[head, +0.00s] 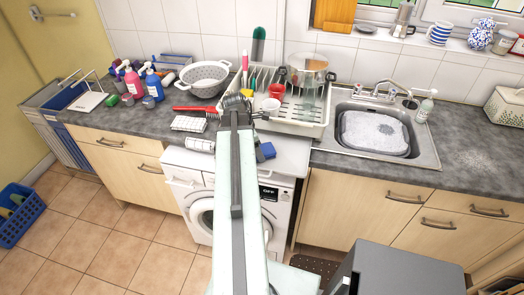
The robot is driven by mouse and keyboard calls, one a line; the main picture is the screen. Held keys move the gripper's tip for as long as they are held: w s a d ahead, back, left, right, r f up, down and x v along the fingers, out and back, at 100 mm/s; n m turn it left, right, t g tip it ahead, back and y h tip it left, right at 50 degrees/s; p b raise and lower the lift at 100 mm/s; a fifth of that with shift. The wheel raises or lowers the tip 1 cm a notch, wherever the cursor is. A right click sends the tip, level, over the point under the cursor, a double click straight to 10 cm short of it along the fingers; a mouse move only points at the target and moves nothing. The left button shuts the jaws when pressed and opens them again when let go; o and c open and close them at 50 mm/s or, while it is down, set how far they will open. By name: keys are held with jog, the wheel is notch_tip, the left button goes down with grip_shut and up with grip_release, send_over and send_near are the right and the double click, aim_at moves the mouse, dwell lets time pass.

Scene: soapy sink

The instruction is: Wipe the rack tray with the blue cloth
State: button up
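The white dish rack (298,128) stands on the counter left of the sink, its tray rim showing along the front. It holds a steel pot, a red cup, a white bowl and other dishes, which hide most of the tray floor. A small blue piece (266,151), which looks like the blue cloth, shows just right of my arm near the white worktop above the washing machine. Part of it may be hidden behind the arm. My gripper (236,107) is at the arm's far end, by the rack's left side. Its fingers are not clear, and I cannot tell what it holds.
The sink (428,150) at right holds a basin of suds (374,132). Left of my arm are a colander (204,79), a red brush (187,108), a checked white cloth (187,124) and a white roll (201,145). Bottles (133,82) stand farther left. The right counter (475,160) is mostly clear.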

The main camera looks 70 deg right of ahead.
jog(key=shift+w+a, duration=0.15)
jog(key=shift+w, duration=1.85)
notch_tip(320, 180, up, 6)
jog(key=p, duration=0.6)
jog(key=shift+s, duration=0.1)
notch_tip(320, 180, up, 3)
jog(key=p, duration=0.3)
jog(key=shift+r, duration=0.2)
jog(key=shift+f, duration=0.15)
jog(key=shift+f, duration=0.15)
